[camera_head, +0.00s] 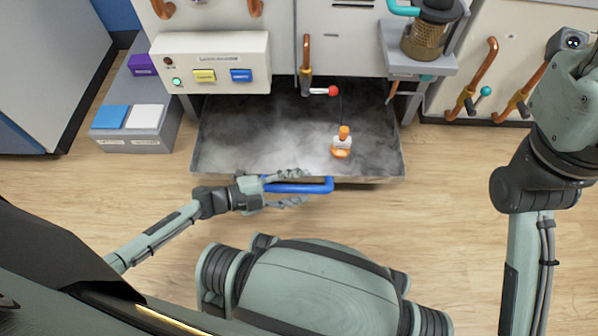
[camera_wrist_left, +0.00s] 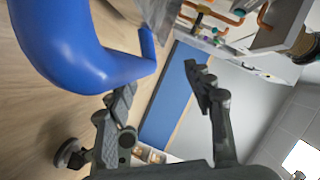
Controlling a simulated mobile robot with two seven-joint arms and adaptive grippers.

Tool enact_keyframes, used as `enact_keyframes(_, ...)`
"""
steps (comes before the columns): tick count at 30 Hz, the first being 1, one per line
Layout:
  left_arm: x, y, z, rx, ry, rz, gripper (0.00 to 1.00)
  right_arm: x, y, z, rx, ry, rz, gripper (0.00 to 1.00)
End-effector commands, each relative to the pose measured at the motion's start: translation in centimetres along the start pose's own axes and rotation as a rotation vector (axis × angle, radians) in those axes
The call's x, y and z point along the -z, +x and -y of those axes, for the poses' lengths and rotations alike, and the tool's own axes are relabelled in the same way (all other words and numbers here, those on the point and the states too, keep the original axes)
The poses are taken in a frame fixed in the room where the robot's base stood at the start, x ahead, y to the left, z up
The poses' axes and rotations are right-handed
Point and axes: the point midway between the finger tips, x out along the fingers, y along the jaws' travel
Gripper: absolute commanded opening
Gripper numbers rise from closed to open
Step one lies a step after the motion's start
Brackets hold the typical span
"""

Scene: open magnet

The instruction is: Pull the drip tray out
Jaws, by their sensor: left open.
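The drip tray (camera_head: 240,150) is a wide, shallow metal tray low under the machine, with mist over its floor. It sticks out in front of the machine. Its blue bar handle (camera_head: 318,187) is at the front edge and shows large in the left wrist view (camera_wrist_left: 75,55). My left gripper (camera_head: 303,188) is open at the handle, with one finger on each side of the bar in the head view. Contact cannot be told. My right arm is at the right; its gripper is out of view.
An orange and white object (camera_head: 342,143) stands in the tray. A red-tipped valve lever (camera_head: 322,91) hangs above it. A button panel (camera_head: 210,62) and a grey block with blue and white pads (camera_head: 138,137) are at left. Wooden floor in front of the tray is clear.

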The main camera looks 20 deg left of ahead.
Motion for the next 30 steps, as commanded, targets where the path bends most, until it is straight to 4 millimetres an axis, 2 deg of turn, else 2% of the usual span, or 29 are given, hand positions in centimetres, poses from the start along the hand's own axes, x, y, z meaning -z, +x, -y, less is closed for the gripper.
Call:
enact_keyframes(1, 0.7, -0.2, 2.1, 0.02, 0.01, -0.011, 0.41, 0.0, 0.1, 0.0, 0.0, 0.0, 0.001, 0.4)
enact_keyframes(9, 2.7, -1.1, 5.5, 0.018, 0.008, -0.008, 0.41, 0.0, 0.1, 0.0, 0.0, 0.0, 0.001, 0.4)
enact_keyframes(15, 3.2, -1.3, 6.2, 0.018, 0.004, -0.006, 0.41, 0.0, 0.0, 0.0, 0.0, 0.0, 0.001, 0.4)
enact_keyframes(30, 3.2, -1.3, 6.2, 0.018, 0.004, -0.006, 0.41, 0.0, 0.0, 0.0, 0.0, 0.0, 0.002, 0.4)
